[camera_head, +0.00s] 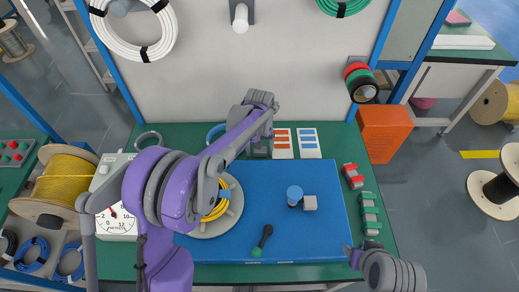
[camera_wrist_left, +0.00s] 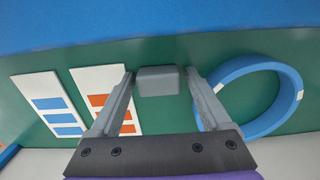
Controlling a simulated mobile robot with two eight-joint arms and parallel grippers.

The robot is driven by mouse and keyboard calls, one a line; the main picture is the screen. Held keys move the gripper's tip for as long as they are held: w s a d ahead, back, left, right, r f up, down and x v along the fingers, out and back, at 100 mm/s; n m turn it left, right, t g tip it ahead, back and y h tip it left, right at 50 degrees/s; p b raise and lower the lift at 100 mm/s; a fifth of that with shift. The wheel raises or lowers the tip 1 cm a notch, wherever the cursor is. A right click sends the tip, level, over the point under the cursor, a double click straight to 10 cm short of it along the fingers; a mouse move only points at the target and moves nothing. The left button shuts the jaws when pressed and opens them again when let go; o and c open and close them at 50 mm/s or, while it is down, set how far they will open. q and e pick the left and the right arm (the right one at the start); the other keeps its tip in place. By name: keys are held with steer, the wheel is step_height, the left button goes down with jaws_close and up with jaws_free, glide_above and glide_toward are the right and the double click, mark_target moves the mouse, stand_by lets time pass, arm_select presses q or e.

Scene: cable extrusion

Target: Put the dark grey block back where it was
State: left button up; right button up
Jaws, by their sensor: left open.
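A dark grey block (camera_wrist_left: 157,80) lies on the green tabletop near the back wall, between the printed cards and a blue ring. My left gripper (camera_wrist_left: 160,88) is open, with one finger on each side of the block and visible gaps between. In the head view my left gripper (camera_head: 259,147) is at the table's back edge, left of the cards, and my arm partly hides this area. Part of my right wrist (camera_head: 390,270) shows at the lower right; its fingers are not clear.
Orange-striped (camera_head: 282,144) and blue-striped cards (camera_head: 308,143) lie beside the block. The blue ring (camera_wrist_left: 285,112) is on its other side.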

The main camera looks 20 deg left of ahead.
arm_select(q)
steer(key=shift+d+r, duration=0.1)
steer(key=shift+r, duration=0.45)
arm_select(e)
steer(key=shift+r, duration=0.2)
arm_select(q)
step_height(320, 180, up, 11)
steer(key=p, duration=0.1)
steer(key=shift+r, duration=0.15)
arm_select(e)
steer(key=shift+w+r, duration=0.1)
steer(key=shift+r, duration=0.3)
